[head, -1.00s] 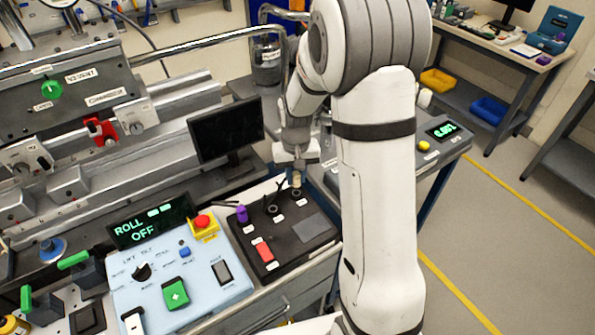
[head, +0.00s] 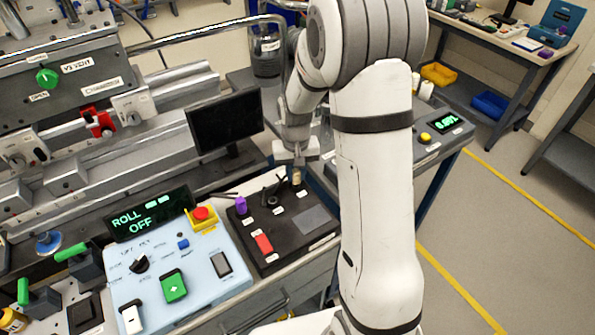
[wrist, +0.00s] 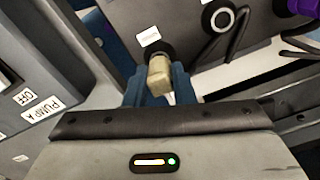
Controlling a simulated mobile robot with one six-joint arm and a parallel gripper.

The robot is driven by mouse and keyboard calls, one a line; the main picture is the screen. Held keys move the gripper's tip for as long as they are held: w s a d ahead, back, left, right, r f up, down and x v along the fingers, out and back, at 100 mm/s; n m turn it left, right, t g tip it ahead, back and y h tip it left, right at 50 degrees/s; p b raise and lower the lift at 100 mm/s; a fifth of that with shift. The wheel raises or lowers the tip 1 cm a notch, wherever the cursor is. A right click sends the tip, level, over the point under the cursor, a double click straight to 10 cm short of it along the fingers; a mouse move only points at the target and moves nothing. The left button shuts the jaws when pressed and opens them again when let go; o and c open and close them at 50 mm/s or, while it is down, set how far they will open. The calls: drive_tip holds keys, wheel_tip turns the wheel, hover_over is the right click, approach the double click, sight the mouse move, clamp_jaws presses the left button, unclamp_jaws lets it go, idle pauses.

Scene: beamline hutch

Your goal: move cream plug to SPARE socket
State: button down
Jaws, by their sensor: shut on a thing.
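The cream plug (wrist: 159,76) is between the blue fingers of my gripper (wrist: 157,88), which is shut on it. In the wrist view it is right at a dark round socket below a white label; I cannot tell how deep it sits. In the head view the cream plug (head: 297,177) shows under my gripper (head: 297,164), at the back right of the black socket panel (head: 285,242). An empty ringed socket (wrist: 221,18) is beside it in the wrist view. The socket labels are too small to read, so I cannot tell which is SPARE.
A purple plug (head: 241,205) stands at the panel's left, with dark cables near it. A red switch (head: 264,243) is at the front. A monitor (head: 225,123) stands behind, and a blue control box (head: 180,265) with an emergency button is left.

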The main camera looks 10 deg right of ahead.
drive_tip(key=shift+f+b, duration=0.35)
drive_tip(key=shift+f, duration=0.15)
idle(0.3)
drive_tip(key=c, duration=1.1)
unclamp_jaws()
drive_tip(key=shift+c, duration=0.2)
drive_tip(key=shift+r, duration=0.1)
wheel_tip(320, 180, up, 8)
drive_tip(key=shift+f, duration=0.1)
drive_tip(key=s+r+t, duration=0.1)
drive_tip(key=s+r, duration=0.3)
drive_tip(key=s, duration=0.6)
drive_tip(key=s+r+t, duration=0.1)
drive_tip(key=s+r, duration=0.4)
drive_tip(key=s, duration=0.6)
drive_tip(key=shift+s+d+n+t, duration=0.2)
drive_tip(key=shift+n+t, duration=0.2)
